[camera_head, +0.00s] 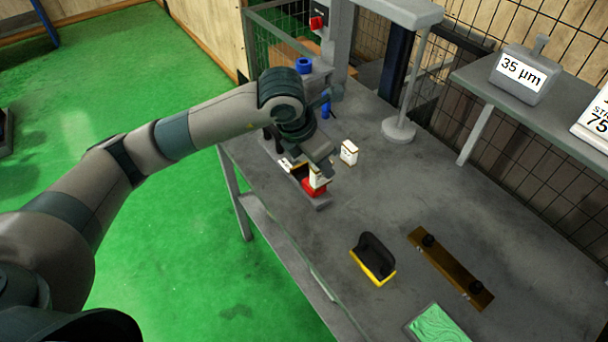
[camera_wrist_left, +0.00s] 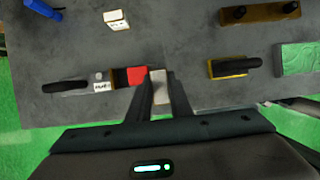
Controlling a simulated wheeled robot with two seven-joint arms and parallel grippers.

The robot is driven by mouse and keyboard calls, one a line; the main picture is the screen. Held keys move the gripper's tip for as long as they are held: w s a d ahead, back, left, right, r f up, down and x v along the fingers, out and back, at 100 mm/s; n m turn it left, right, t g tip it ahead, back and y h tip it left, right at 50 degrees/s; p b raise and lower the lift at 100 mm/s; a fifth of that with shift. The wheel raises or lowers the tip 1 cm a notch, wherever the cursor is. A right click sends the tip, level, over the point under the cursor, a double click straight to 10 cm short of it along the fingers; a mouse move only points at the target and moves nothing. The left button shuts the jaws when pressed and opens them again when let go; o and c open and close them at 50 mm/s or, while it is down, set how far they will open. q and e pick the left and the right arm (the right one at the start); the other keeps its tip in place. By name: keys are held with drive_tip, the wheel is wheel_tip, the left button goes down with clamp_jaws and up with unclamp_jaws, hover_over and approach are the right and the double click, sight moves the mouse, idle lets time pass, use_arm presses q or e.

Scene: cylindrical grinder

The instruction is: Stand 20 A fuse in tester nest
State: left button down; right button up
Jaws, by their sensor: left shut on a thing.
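My left gripper (camera_head: 321,166) is shut on a white fuse (camera_head: 317,179), held upright at the red part of the tester (camera_head: 321,204). In the left wrist view the fuse (camera_wrist_left: 160,88) sits between the two fingertips (camera_wrist_left: 163,97), right beside the tester's red block (camera_wrist_left: 137,76). I cannot tell whether the fuse touches the tester. The tester also has a dark brown recess (camera_wrist_left: 119,78), a white label (camera_wrist_left: 102,87) and a black handle (camera_wrist_left: 65,87). A second white fuse (camera_head: 349,152) with brownish edges stands apart on the table. My right gripper is out of view.
A yellow and black holder (camera_head: 374,262), a brown board with black knobs (camera_head: 450,268) and a green pad (camera_head: 437,325) lie nearer on the table (camera_head: 310,240). A grey post (camera_head: 399,128) and a shelf with a 35 µm block (camera_head: 522,75) stand to the right.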

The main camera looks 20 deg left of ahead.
use_arm(q)
drive_tip(key=w+a+f+b, duration=0.3)
drive_tip(key=w+a+f, duration=0.4)
drive_tip(key=w, duration=0.2)
drive_tip(key=shift+w+b, duration=0.15)
drive_tip(key=shift+b, duration=0.15)
drive_tip(key=shift+f+b, duration=0.65)
drive_tip(key=shift+f, duration=1.35)
drive_tip(key=shift+f, duration=0.2)
drive_tip(key=c, duration=1.6)
unclamp_jaws()
drive_tip(key=shift+r, duration=0.15)
